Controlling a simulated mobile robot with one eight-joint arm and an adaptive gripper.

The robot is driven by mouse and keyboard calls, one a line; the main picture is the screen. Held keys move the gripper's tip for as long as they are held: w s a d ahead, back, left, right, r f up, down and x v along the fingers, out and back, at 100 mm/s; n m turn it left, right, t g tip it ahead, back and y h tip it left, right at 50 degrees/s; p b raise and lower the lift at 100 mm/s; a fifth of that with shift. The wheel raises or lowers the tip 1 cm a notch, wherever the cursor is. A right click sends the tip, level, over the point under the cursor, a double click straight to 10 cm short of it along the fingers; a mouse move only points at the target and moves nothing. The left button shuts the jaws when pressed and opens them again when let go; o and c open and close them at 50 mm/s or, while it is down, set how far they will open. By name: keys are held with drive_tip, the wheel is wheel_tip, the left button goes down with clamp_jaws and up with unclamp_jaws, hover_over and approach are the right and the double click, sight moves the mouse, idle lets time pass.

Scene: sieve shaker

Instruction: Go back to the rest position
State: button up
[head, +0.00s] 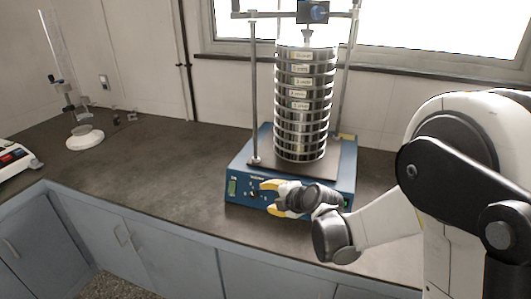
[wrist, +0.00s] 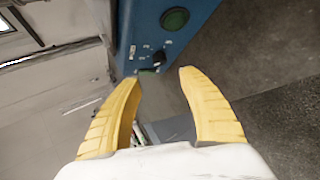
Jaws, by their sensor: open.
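My gripper (head: 266,196) is in front of the blue base of the sieve shaker (head: 240,188), close to its front panel. In the wrist view my gripper's two yellow fingers (wrist: 160,75) are spread apart with nothing between them. The panel there shows a dark knob (wrist: 159,58) and a round green button or display (wrist: 174,19). I cannot tell whether a fingertip touches the panel.
The dark worktop (head: 150,170) is clear to the left of the shaker. A white-based stand with a glass tube (head: 84,137) and a white device with red buttons (head: 14,160) are farther left. A window (head: 420,30) is behind. Grey-blue cabinets (head: 130,245) run below the front edge.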

drive_tip(key=s+d+r+m+h, duration=0.2)
drive_tip(key=s+d+r+m, duration=0.3)
drive_tip(key=s+r+m, duration=0.15)
drive_tip(key=s+d+m+h, duration=0.1)
drive_tip(key=s+d+m, duration=0.2)
drive_tip(key=s+m, duration=0.3)
drive_tip(key=s+d+r+m+g+h, duration=0.1)
drive_tip(key=s+d+m, duration=0.3)
drive_tip(key=s, duration=0.6)
drive_tip(key=s+d+r+m+g+h, duration=0.1)
drive_tip(key=s+d+m+h, duration=0.1)
drive_tip(key=s+d+m, duration=0.2)
drive_tip(key=s+m, duration=0.3)
drive_tip(key=m, duration=0.1)
drive_tip(key=shift+s+d, duration=0.15)
drive_tip(key=shift+s, duration=0.25)
drive_tip(key=shift+w+r, duration=0.1)
